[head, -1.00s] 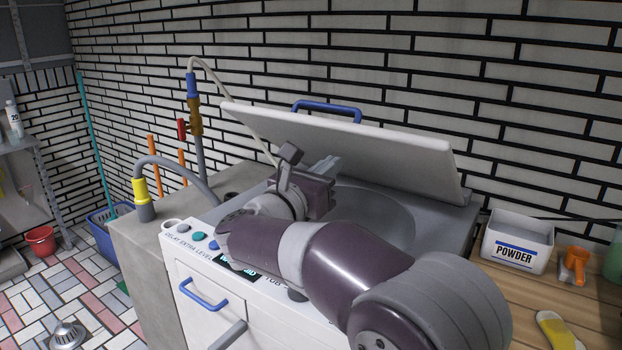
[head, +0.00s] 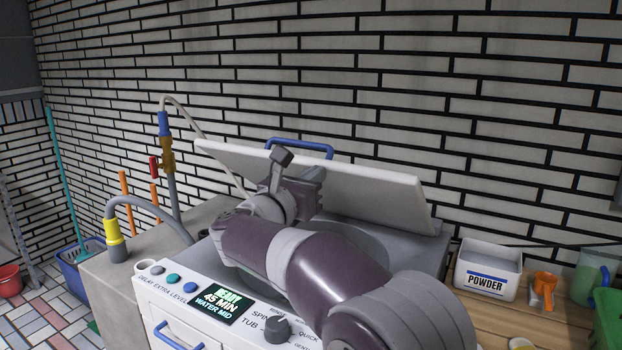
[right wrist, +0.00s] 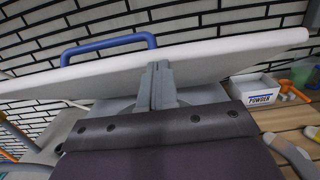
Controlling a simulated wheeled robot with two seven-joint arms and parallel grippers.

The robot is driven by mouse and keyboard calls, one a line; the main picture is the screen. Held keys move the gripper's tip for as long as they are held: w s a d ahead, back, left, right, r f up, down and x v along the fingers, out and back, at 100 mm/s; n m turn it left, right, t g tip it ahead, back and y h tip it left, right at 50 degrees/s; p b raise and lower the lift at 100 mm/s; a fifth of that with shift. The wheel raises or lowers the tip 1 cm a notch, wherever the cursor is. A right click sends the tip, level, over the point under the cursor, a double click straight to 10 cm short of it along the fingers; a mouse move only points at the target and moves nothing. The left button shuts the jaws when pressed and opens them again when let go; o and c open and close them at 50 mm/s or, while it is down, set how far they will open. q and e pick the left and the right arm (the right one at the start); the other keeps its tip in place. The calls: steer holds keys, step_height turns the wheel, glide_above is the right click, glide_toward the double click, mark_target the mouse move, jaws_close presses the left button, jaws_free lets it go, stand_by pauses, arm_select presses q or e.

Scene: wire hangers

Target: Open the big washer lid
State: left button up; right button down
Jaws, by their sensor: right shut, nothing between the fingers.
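The big washer (head: 172,305) is a white top-loader with a front panel of buttons, a knob and a lit display. Its white lid (head: 365,190) stands tilted up at the back, over the grey top and tub opening. A blue handle (head: 300,147) is on the lid's upper edge; it also shows in the right wrist view (right wrist: 108,46). My right gripper (head: 314,174) is shut and empty, at the lid's inner face. In the right wrist view its fingers (right wrist: 158,86) overlap the lid; I cannot tell whether they touch it. My left gripper is not in view.
A POWDER box (head: 488,270), an orange scoop (head: 543,290) and a green jug (head: 592,275) stand on the wooden table at right. A grey hose (head: 150,207) and a tap pipe (head: 167,155) rise at left. A brick wall is close behind the lid.

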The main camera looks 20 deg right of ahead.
steer(key=w+d+r+g+y+p, duration=0.3)
steer(key=w+d+r+p, duration=0.8)
steer(key=p, duration=2.2)
steer(key=d+r+y, duration=0.1)
steer(key=d+r, duration=0.2)
steer(key=r, duration=0.1)
steer(key=shift+d+r+g+y, duration=0.2)
steer(key=shift+r+g+y, duration=0.1)
steer(key=shift+y, duration=0.1)
steer(key=shift+w+f, duration=0.1)
steer(key=shift+f, duration=0.05)
